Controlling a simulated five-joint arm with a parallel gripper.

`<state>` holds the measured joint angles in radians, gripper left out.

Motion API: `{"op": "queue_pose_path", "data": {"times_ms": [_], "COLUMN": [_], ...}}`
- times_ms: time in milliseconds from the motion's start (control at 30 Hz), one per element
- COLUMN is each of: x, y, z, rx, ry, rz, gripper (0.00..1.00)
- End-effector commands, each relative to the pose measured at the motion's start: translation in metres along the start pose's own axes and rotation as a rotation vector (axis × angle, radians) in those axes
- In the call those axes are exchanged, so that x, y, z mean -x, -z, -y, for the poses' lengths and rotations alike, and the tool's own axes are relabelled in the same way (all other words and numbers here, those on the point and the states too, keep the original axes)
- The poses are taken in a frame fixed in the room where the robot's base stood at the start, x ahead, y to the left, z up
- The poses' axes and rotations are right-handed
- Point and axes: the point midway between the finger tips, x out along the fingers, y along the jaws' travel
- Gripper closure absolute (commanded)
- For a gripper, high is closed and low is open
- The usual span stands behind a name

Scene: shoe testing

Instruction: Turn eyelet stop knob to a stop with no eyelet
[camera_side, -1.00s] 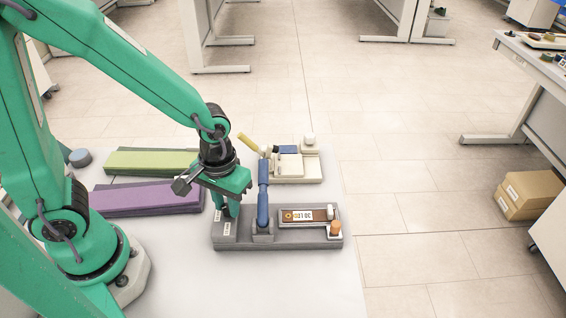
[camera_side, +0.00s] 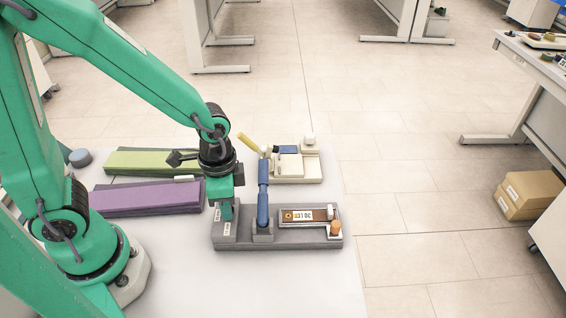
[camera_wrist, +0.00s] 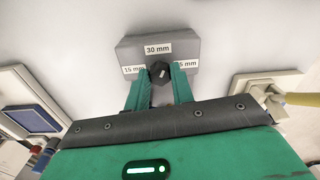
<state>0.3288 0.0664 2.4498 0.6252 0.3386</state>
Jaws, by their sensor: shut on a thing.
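The eyelet stop knob (camera_wrist: 159,71) is a small dark knob on a grey block in the wrist view. Labels around it read 15 mm (camera_wrist: 134,69), 30 mm (camera_wrist: 157,49) and, partly covered, one ending in 5 mm (camera_wrist: 185,65). A small light mark shows on the knob, but its direction is hard to tell. My gripper (camera_wrist: 160,83) is shut on the knob, one finger on each side. In the side view my gripper (camera_side: 226,211) is down at the left end of the grey fixture (camera_side: 290,240), and it hides the knob there.
A blue upright lever (camera_side: 263,197) stands just right of my gripper. A brown strap piece (camera_side: 308,215) and an orange-topped post (camera_side: 336,228) are further right. A cream fixture (camera_side: 297,170) stands behind. Purple (camera_side: 145,199) and green (camera_side: 150,161) pads lie left.

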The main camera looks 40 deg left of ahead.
Motion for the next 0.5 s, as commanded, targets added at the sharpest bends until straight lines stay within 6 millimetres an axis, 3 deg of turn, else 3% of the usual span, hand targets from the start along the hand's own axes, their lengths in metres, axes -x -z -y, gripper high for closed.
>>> {"op": "queue_pose_path", "data": {"times_ms": [500], "x": [0.0011], "y": [0.0003], "z": [0.0005], "rx": [-0.489], "ry": [0.000], "rz": [0.000], "gripper": [0.99]}}
